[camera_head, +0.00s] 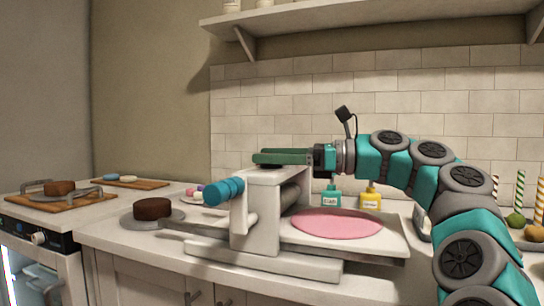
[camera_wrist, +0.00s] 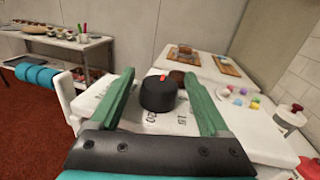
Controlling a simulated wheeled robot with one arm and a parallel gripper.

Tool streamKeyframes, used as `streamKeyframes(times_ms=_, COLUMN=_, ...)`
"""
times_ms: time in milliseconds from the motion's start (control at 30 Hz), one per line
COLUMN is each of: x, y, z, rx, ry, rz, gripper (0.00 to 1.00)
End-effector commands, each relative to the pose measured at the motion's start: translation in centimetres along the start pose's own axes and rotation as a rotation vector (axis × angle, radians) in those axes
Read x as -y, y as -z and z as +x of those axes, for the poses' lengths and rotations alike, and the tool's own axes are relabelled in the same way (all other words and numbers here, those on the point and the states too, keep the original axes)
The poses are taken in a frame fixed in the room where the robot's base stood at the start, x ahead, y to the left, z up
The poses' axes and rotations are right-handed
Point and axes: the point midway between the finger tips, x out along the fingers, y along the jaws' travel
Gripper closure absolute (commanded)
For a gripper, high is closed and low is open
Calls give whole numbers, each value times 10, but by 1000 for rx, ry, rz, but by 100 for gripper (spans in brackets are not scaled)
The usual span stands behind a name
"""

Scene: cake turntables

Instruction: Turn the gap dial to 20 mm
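The gap dial (camera_wrist: 158,96) is a black round knob with a red mark on its far edge. It sits on the white top of the dough roller machine (camera_wrist: 180,124), which carries dark printed numbers; a 15 is legible, the others are partly hidden or hard to read. My gripper (camera_wrist: 157,75) is open, with one green finger on each side of the dial and a visible gap to both. In the head view my gripper (camera_head: 280,157) lies level just over the top of the machine (camera_head: 262,222). The dial cannot be made out there.
A blue-handled crank (camera_head: 224,190) sticks out at the machine's left. A pink dough sheet (camera_head: 337,222) lies on its right bed. A brown cake (camera_head: 152,208) stands on the counter left of it. Bottles (camera_head: 370,197) stand behind; a shelf (camera_head: 350,18) hangs above.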

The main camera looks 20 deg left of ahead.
Motion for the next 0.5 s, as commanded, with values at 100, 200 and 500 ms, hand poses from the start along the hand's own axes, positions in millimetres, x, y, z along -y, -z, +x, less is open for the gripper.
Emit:
streamKeyframes(times_ms=100, x=0, y=0, z=0, rx=0, ry=0, rz=0, gripper=35)
streamKeyframes(times_ms=200, x=0, y=0, z=0, rx=0, ry=0, rz=0, gripper=46)
streamKeyframes(times_ms=500, x=0, y=0, z=0, rx=0, ry=0, rz=0, gripper=80)
